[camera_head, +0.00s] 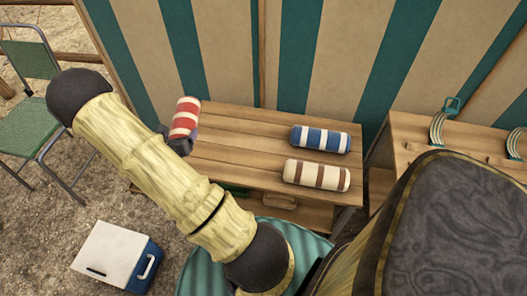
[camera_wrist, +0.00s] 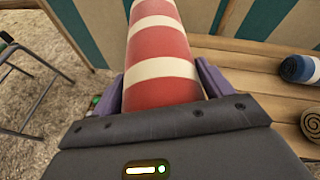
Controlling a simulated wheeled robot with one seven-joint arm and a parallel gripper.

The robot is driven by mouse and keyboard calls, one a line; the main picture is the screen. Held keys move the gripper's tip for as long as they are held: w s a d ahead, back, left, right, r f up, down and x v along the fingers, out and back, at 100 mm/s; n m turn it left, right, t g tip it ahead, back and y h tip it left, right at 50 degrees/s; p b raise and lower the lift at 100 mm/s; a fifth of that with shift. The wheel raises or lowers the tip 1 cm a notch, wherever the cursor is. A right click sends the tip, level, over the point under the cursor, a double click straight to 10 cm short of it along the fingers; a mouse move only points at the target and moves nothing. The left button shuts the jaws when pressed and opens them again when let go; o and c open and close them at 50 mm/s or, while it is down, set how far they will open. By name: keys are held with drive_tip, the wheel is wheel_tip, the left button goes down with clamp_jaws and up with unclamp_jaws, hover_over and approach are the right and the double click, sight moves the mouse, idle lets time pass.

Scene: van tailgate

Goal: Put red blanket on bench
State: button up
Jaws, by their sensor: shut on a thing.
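The red blanket (camera_head: 185,118) is a roll with red and white stripes at the left end of the wooden bench (camera_head: 240,130). In the wrist view the red blanket (camera_wrist: 160,45) points away from me, between the two purple fingers of my gripper (camera_wrist: 164,88). My gripper is shut on its near end. In the head view my gripper (camera_head: 182,140) is partly hidden behind my arm. The roll overlaps the bench's left edge in the picture; I cannot tell whether it touches the slats. In the wrist view the bench slats (camera_wrist: 240,52) lie to the right of the roll.
A blue-and-white roll (camera_head: 320,139) and a cream-and-brown roll (camera_head: 316,175) lie on the bench's right half. The bench's middle is clear. A striped cloth wall (camera_head: 340,50) stands behind. A green chair (camera_head: 35,115) and a white-and-blue cooler (camera_head: 115,258) stand at left.

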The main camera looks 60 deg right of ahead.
drive_tip(key=s+d+f+m+g+h+b, duration=0.1)
drive_tip(key=s+d+f+m+g, duration=0.1)
drive_tip(key=d, duration=0.4)
drive_tip(key=shift+s+f+m+g, duration=0.4)
drive_tip(key=shift+s+m, duration=0.1)
drive_tip(key=shift+s, duration=0.2)
wheel_tip(320, 180, down, 6)
drive_tip(key=shift+w+f+b, duration=0.1)
drive_tip(key=shift+b, duration=1)
drive_tip(key=shift+f+b, duration=0.65)
drive_tip(key=shift+f, duration=1.2)
